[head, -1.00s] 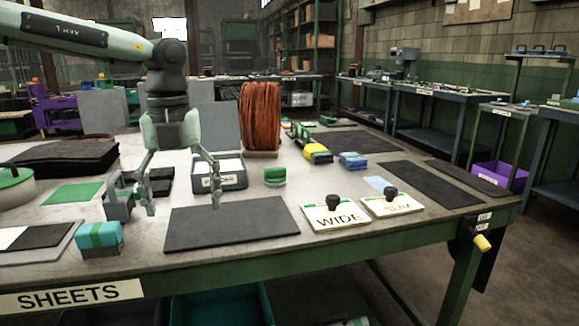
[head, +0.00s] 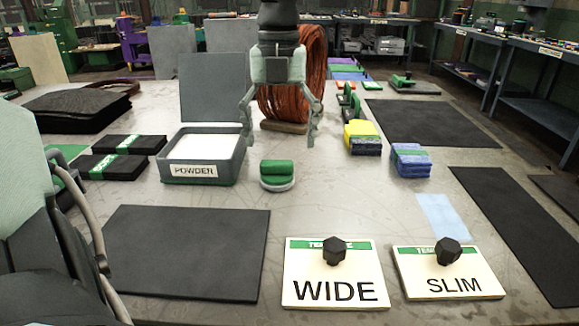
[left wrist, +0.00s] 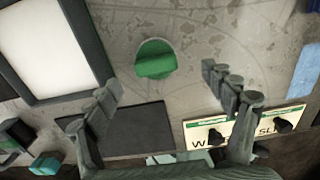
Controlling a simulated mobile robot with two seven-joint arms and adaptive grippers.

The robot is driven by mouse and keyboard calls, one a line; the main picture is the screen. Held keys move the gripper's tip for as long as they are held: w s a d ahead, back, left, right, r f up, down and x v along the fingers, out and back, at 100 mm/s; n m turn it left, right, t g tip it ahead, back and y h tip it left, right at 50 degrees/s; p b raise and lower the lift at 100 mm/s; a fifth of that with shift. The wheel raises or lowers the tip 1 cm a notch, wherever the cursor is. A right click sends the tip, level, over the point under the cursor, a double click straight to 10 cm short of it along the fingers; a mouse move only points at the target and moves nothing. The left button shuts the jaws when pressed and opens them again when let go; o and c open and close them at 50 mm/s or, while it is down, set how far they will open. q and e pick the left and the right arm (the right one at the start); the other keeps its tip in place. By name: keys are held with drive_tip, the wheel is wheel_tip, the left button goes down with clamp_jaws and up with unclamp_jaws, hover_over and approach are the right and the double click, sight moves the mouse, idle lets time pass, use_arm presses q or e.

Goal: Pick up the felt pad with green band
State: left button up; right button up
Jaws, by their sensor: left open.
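The felt pad with green band (head: 277,176) looks like the small round, pale pad with a green top, lying on the table right of the powder box. It also shows in the left wrist view (left wrist: 155,60), top centre, between and slightly beyond the fingertips. My left gripper (head: 278,138) is open and empty above the table, and in the head view its fingers straddle a line above the pad, in front of the orange coil. Its fingers also show in the left wrist view (left wrist: 159,80). Nothing touches the pad. My right gripper cannot be made out.
The open powder box (head: 203,168) stands left of the pad. An orange coil (head: 290,95) stands behind. Yellow (head: 362,137) and blue (head: 410,160) blocks lie right. A dark mat (head: 180,250), WIDE plate (head: 334,275) and SLIM plate (head: 447,272) lie in front. Bare table surrounds the pad.

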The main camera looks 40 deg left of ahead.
sight(277, 162)
use_arm(q)
drive_tip(key=f, duration=0.5)
drive_tip(key=shift+s+a+f+p, duration=0.2)
drive_tip(key=shift+s+f+p, duration=0.1)
drive_tip(key=shift+s+f, duration=0.1)
drive_tip(key=shift+f, duration=0.4)
use_arm(e)
drive_tip(key=shift+s+f, duration=0.15)
drive_tip(key=shift+f, duration=0.65)
drive_tip(key=shift+r, duration=0.1)
use_arm(q)
drive_tip(key=shift+w, duration=0.1)
drive_tip(key=c, duration=1.2)
drive_tip(key=shift+c, duration=0.2)
use_arm(e)
drive_tip(key=shift+d+r, duration=0.1)
use_arm(q)
drive_tip(key=shift+r, duration=0.15)
